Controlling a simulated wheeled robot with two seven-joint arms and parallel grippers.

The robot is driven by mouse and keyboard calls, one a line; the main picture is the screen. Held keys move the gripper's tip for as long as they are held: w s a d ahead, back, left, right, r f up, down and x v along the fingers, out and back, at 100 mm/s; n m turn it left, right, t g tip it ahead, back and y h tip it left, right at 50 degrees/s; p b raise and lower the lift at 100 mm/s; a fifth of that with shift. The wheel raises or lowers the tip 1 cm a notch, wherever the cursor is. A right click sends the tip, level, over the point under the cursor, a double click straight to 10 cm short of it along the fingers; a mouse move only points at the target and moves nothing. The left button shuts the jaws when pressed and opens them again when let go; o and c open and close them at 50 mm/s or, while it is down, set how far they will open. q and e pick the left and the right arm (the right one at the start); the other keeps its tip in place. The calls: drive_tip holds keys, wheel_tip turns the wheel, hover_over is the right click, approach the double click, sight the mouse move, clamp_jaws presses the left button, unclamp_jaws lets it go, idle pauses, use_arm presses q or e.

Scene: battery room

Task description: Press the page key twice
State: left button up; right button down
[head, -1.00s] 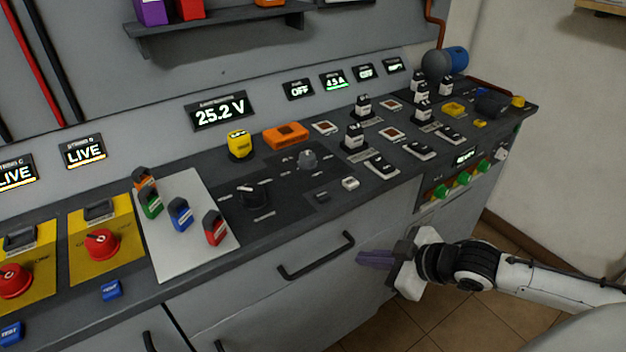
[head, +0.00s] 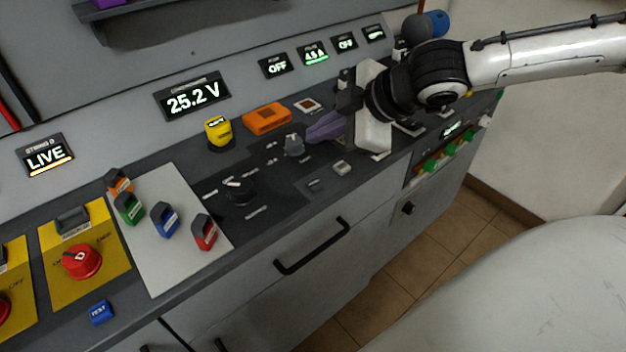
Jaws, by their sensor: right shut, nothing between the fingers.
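A small pale key (head: 341,167) stands on the dark worktop, just right of a flat dark key (head: 315,186). Their labels are too small to read, so I cannot tell which is the page key. The voltage display (head: 192,96) on the back wall reads 25.2 V. My right gripper (head: 311,135) is shut and empty, its purple fingers pointing left. In the picture it is above and left of the pale key, close to a grey knob (head: 293,145), apparently above the worktop. Its arm hides part of the switches on the right. My left gripper is not in view.
An orange block (head: 267,118) and a yellow-topped knob (head: 218,131) stand behind the black rotary knob (head: 239,190). Coloured plugs stand on a pale plate (head: 174,251). A black drawer handle (head: 312,246) juts from the cabinet front.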

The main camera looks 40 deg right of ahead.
sight(319, 185)
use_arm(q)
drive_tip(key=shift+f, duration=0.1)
use_arm(e)
drive_tip(key=shift+f, duration=0.1)
